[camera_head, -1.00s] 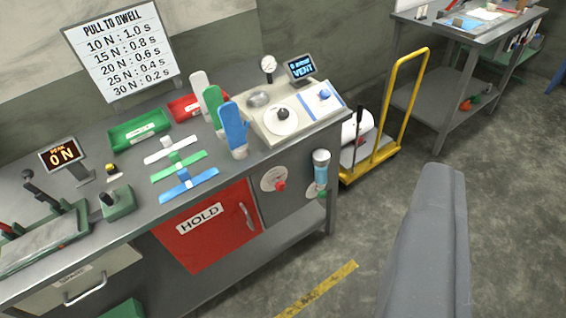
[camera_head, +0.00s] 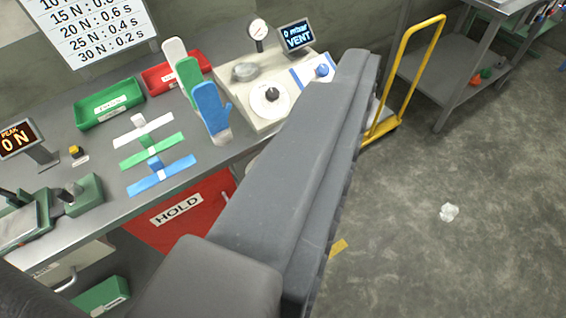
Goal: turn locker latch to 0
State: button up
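The red locker door (camera_head: 140,237) marked HOLD is under the bench at the lower middle, and it looks shut. The grey panel to its right, which carried a round dial with a red knob a second ago, is now covered by my grey arm. I cannot see the latch or its setting. The wide grey body across the middle and right is part of my own arm. It reaches from the bottom up past the bench's right end. My gripper's fingertips do not show.
A yellow-handled trolley (camera_head: 402,60) stands behind right. Floor at right is clear except a crumpled white scrap (camera_head: 449,212).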

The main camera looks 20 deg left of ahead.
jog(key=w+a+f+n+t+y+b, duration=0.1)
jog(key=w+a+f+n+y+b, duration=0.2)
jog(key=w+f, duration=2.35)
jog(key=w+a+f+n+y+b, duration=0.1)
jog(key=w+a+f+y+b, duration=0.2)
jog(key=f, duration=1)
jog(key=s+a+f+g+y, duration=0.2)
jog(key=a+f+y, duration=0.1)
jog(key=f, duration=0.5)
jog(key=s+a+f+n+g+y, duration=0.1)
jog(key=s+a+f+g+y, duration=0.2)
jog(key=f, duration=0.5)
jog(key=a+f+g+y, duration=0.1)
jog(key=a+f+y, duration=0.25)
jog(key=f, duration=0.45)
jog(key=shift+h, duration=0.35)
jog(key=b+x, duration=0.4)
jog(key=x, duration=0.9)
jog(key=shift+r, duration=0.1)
